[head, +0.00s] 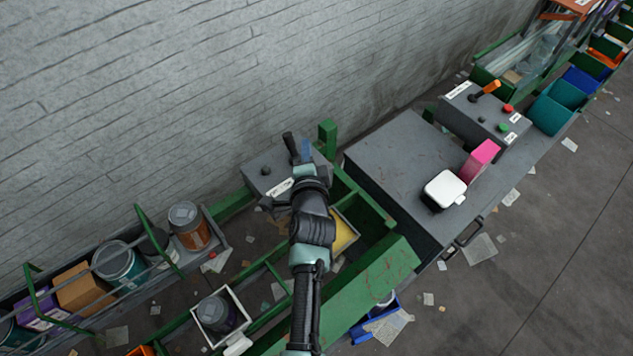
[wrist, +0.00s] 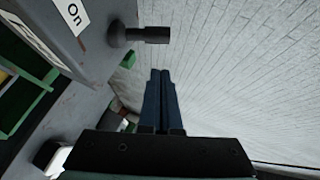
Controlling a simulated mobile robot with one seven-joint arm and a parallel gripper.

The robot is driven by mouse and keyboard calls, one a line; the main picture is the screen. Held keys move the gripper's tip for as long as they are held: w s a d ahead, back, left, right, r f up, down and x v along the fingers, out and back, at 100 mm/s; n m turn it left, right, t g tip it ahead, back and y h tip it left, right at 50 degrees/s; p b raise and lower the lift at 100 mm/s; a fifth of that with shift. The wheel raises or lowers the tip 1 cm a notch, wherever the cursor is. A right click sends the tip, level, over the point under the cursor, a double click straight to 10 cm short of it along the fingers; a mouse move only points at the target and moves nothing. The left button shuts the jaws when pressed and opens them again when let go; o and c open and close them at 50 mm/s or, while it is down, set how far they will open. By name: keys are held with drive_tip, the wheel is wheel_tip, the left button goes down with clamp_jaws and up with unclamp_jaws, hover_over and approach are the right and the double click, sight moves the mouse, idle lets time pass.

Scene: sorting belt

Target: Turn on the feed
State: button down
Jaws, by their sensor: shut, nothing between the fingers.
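A grey control box (head: 258,178) stands by the wall at the head view's centre, with a black lever (head: 291,146), a dark knob and a white label (head: 280,187) too small to read there. In the wrist view the grey box (wrist: 85,50) is at upper left, with a label (wrist: 72,13) reading "On" and a black handle (wrist: 145,35) sticking out to the right. My gripper (head: 306,146) is shut and empty, just right of the lever. In the wrist view its blue fingers (wrist: 160,74) end a little below the handle, with a visible gap.
A second grey control box (head: 475,115) with an orange-tipped lever, red and green buttons stands at right. A grey table (head: 395,150) holds a pink box (head: 479,160) and a white-topped container (head: 444,189). Green rails (head: 375,285) surround my arm; cans line the lower left.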

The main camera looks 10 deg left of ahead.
drive_tip(key=v, duration=1)
drive_tip(key=shift+r, duration=0.35)
drive_tip(key=shift+s+d, duration=0.1)
